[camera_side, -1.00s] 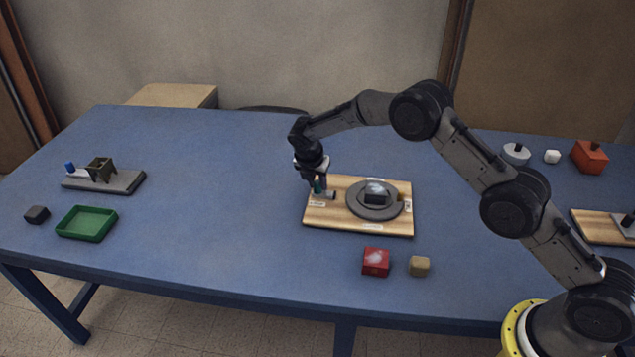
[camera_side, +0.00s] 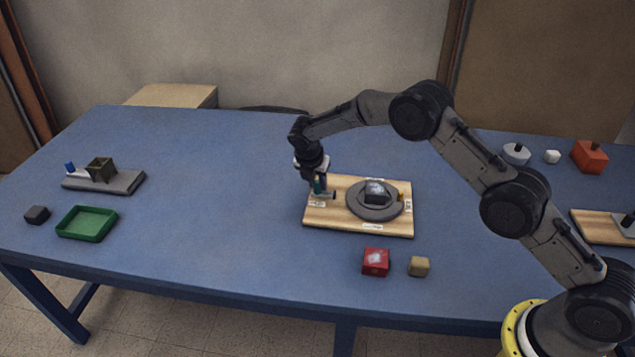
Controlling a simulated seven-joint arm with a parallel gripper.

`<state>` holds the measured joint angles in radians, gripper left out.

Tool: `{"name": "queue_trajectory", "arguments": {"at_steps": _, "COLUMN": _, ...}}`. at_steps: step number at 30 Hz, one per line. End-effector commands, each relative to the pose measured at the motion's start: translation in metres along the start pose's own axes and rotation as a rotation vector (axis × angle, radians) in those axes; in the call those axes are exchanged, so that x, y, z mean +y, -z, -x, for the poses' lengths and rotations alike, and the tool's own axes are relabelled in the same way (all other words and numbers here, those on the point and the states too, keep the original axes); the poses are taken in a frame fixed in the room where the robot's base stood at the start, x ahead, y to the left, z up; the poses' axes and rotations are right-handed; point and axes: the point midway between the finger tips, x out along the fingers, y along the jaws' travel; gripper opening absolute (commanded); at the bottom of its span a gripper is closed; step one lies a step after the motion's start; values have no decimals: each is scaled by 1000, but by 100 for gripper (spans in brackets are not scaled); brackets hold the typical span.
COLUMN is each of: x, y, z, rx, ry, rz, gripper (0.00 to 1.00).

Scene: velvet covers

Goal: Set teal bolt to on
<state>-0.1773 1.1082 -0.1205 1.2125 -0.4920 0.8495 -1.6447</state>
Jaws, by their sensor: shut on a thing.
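The teal bolt (camera_side: 318,187) stands at the left of a wooden board (camera_side: 345,226), beside a small dark fitting (camera_side: 332,195). My gripper (camera_side: 316,183) is over the board's left edge, pointing down and shut on the bolt's teal part. The fingers hide part of the bolt. Small white labels (camera_side: 317,204) lie on the board near it, too small to read.
At left are a green tray (camera_side: 87,224), a dark cube (camera_side: 37,214) and a grey-based fixture (camera_side: 122,183). An orange block (camera_side: 589,157) stands far right. The table's middle left is clear.

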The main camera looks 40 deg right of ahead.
Motion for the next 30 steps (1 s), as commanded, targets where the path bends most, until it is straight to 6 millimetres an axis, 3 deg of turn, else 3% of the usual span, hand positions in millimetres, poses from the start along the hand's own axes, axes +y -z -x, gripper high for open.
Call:
{"name": "queue_trajectory", "arguments": {"at_steps": 10, "x": 0, "y": 0, "z": 1, "rx": 0, "ry": 0, "rz": 0, "gripper": 0}}
{"name": "queue_trajectory", "arguments": {"at_steps": 20, "x": -27, "y": -5, "z": -2, "rx": 0, "ry": 1, "rz": -1, "gripper": 0}}
{"name": "queue_trajectory", "arguments": {"at_steps": 29, "x": -29, "y": -6, "z": -2, "rx": 0, "ry": 3, "rz": -1, "gripper": 0}}
{"name": "queue_trajectory", "arguments": {"at_steps": 30, "x": -29, "y": -6, "z": -2, "rx": 0, "ry": 3, "rz": -1, "gripper": 34}}
